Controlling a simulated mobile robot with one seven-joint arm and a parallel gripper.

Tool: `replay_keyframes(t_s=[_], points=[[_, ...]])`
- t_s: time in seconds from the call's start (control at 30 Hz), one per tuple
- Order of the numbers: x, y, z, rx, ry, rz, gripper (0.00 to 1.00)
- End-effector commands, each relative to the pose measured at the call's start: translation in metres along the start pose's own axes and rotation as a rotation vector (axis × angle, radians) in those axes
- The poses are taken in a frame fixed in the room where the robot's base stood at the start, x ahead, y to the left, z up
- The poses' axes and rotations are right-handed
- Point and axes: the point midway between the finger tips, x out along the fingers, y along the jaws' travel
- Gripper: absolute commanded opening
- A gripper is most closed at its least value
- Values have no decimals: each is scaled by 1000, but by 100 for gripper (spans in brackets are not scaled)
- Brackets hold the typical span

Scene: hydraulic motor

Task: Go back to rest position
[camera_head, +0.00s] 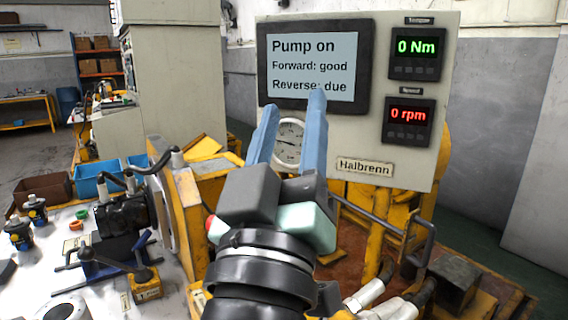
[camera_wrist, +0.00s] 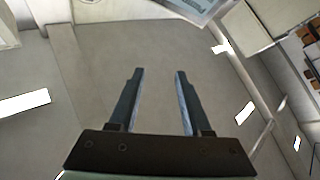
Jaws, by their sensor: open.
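My gripper (camera_head: 294,112) is raised in the middle of the head view, in front of the test panel (camera_head: 400,155). Its two blue fingers point up and stand apart, with nothing between them. The wrist view also shows my gripper (camera_wrist: 160,72) open and empty, with the grey ceiling behind it. The panel's screen (camera_head: 312,65) reads "Pump on", "Forward: good", "Reverse: due"; one fingertip overlaps its lower edge. The torque display (camera_head: 415,46) reads 0 Nm and the speed display (camera_head: 409,115) reads 0 rpm. A round gauge (camera_head: 289,143) is partly hidden behind the fingers.
A lever on a yellow block (camera_head: 147,287) stands on the bench. Blue bins (camera_head: 92,181) and a brown bin (camera_head: 45,189) lie behind. A metal rail (camera_head: 385,225) and hose fittings (camera_head: 366,293) are right of my arm.

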Motion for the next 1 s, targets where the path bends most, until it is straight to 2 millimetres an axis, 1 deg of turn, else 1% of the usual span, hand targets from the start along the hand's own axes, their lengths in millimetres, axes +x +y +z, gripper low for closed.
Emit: replay_keyframes(t_s=[0.03,0.13,0.2,0.23,0.37,0.6,0.7,0.83,1.0], points=[[-2,18,-28,134,80,3,48],[-14,44,-77,388,225,-32,48],[-26,60,-112,545,325,-73,48],[-12,62,-121,530,303,-74,48],[8,73,-148,523,295,-73,48],[46,96,-202,520,292,-74,48],[58,104,-221,520,291,-75,48],[68,111,-236,519,291,-75,48],[72,113,-242,519,290,-75,48]])
